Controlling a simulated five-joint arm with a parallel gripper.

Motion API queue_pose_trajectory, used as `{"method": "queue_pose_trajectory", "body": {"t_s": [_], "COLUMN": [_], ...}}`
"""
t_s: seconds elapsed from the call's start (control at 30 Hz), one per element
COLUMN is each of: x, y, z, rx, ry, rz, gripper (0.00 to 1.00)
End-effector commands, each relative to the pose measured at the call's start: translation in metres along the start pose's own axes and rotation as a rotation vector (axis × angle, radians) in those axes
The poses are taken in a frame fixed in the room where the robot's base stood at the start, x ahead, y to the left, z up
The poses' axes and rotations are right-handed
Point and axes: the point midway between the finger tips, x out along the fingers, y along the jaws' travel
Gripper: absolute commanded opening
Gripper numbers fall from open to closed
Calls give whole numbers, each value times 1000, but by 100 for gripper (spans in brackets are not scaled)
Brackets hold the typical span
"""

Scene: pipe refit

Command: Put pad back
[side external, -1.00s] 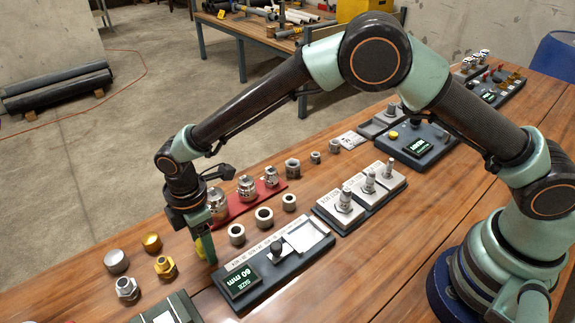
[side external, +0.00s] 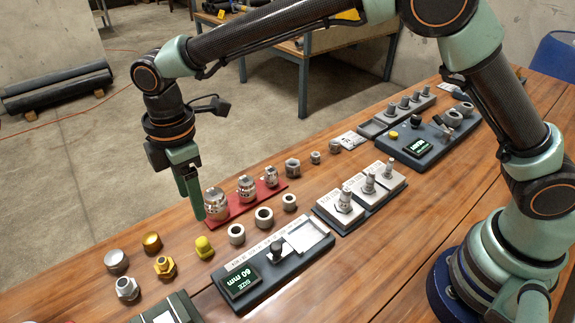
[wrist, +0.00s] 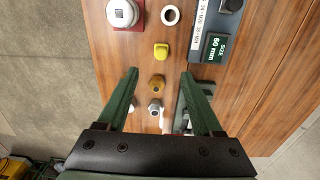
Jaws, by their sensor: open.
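A small yellow block (side external: 204,247) stands on the wooden table between the gold fittings and a grey ring; I cannot tell for sure that it is the pad. It also shows in the wrist view (wrist: 161,50), just beyond the gap between my fingertips. My gripper (side external: 198,214) is open and empty, raised above the table near the red tray, behind the block in the side view. In the wrist view my two green fingers (wrist: 160,73) are spread wide with nothing held between them.
A red tray (side external: 218,224) holds silver fittings close to my gripper. Grey rings (side external: 236,233), gold fittings (side external: 165,267) and silver ones stand around. A dark station with a "60 mm" display (side external: 240,284) and a station of stemmed pieces (side external: 345,220) lie right.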

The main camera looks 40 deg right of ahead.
Motion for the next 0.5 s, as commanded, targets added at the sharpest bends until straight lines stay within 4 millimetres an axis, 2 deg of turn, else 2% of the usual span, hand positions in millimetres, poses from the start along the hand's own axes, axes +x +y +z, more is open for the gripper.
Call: {"method": "queue_pose_trajectory", "body": {"t_s": [0.17,0.27,0.5], "x": [-42,-69,-115], "y": [11,12,-8], "z": [46,84,173], "rx": [187,340,708], "ry": [40,70,149], "rz": [49,85,172], "gripper": [67,67,67]}}
